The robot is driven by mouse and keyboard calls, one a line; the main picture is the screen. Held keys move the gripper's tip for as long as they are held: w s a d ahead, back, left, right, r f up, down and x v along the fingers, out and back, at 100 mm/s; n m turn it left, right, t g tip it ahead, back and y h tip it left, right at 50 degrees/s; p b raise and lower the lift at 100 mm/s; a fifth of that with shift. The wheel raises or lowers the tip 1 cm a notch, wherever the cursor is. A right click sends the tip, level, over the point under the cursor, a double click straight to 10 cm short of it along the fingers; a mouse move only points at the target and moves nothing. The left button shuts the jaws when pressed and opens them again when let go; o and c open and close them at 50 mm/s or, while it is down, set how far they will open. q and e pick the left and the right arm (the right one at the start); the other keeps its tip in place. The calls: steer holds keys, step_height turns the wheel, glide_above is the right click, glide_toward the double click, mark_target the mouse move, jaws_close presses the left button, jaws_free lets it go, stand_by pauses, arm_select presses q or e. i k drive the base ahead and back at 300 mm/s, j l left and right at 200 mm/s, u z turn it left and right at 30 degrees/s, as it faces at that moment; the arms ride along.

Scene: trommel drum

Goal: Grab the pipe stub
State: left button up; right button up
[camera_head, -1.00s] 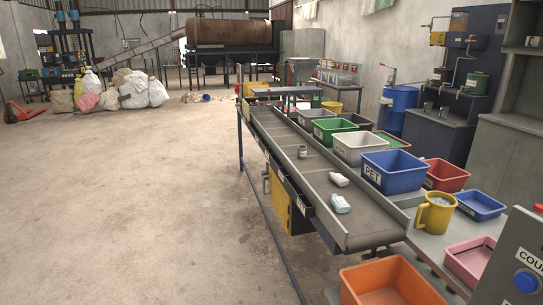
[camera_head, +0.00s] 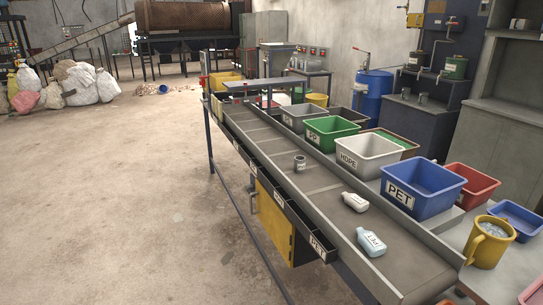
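A small grey cylinder (camera_head: 300,163), which looks like the pipe stub, stands on the conveyor belt (camera_head: 320,186) around the middle of its length. A dark opening shows at its top. A white bottle (camera_head: 355,202) and a pale blue bottle labelled PET (camera_head: 371,242) lie on the belt nearer to me. Neither of my grippers is in view.
Bins line the belt's right side: grey, green (camera_head: 332,131), grey HDPE (camera_head: 368,155) and blue PET (camera_head: 424,187). A yellow mug (camera_head: 488,241) stands at the right. A blue barrel (camera_head: 374,97) is behind. The floor left of the conveyor is open.

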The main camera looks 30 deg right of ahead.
mark_target(300, 162)
steer(key=i+j+z, duration=0.15)
steer(key=i, duration=0.5)
steer(key=i+j+z, duration=0.2)
steer(key=i, duration=0.45)
steer(key=i+j+z, duration=0.15)
steer(key=i+z, duration=0.25)
steer(key=i+j+z, duration=0.4)
steer(key=i+l, duration=0.1)
